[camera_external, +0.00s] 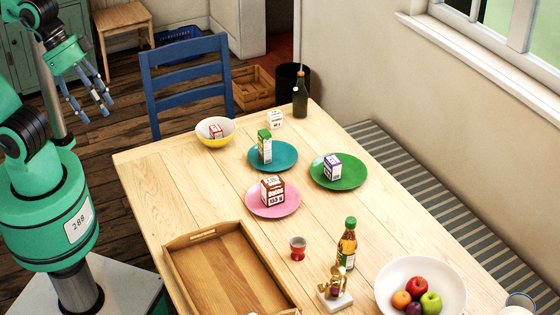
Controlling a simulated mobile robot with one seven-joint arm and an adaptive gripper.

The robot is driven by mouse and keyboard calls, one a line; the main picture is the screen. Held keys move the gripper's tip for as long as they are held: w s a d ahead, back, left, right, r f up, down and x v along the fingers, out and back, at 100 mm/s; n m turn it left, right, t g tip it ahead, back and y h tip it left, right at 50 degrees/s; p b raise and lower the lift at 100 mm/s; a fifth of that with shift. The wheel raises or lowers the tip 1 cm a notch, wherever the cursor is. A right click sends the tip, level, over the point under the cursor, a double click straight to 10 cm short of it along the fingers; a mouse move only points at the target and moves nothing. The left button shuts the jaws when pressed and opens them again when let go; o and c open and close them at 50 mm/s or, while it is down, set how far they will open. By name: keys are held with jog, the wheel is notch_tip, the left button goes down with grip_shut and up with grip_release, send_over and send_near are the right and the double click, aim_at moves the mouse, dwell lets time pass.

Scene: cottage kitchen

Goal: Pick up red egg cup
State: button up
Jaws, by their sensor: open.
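The red egg cup (298,248) stands upright on the wooden table (205,205), just right of the wooden tray. It is small, with a red body and a paler inside or rim. My gripper (92,112) is at the upper left, raised and beyond the table's left edge, far from the egg cup. Its fingers are apart and hold nothing. Nothing hides the egg cup.
The wooden tray (185,270) is left of the cup. A gold trophy (334,284), a sauce bottle (346,245) and a white fruit bowl (392,275) stand right of it. A pink plate (255,206) with a carton lies behind. A blue chair (187,82) stands at the far end.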

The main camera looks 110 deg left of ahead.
jog(key=w+a+g, duration=0.1)
jog(key=w+a, duration=0.1)
jog(key=w, duration=1.2)
jog(key=m+g+y, duration=0.1)
jog(key=m+g, duration=0.1)
jog(key=g, duration=0.2)
send_over(298, 249)
jog(key=a, duration=0.1)
notch_tip(298, 249, down, 32)
jog(key=shift+s+a+f, duration=0.1)
jog(key=shift+s+f, duration=0.2)
jog(key=shift+f, duration=0.05)
jog(key=shift+a+f+b, duration=0.2)
jog(key=shift+f+b, duration=0.2)
jog(key=shift+f, duration=1.75)
jog(key=shift+a+f+b, duration=0.2)
jog(key=shift+f+b, duration=0.2)
jog(key=shift+f, duration=1.75)
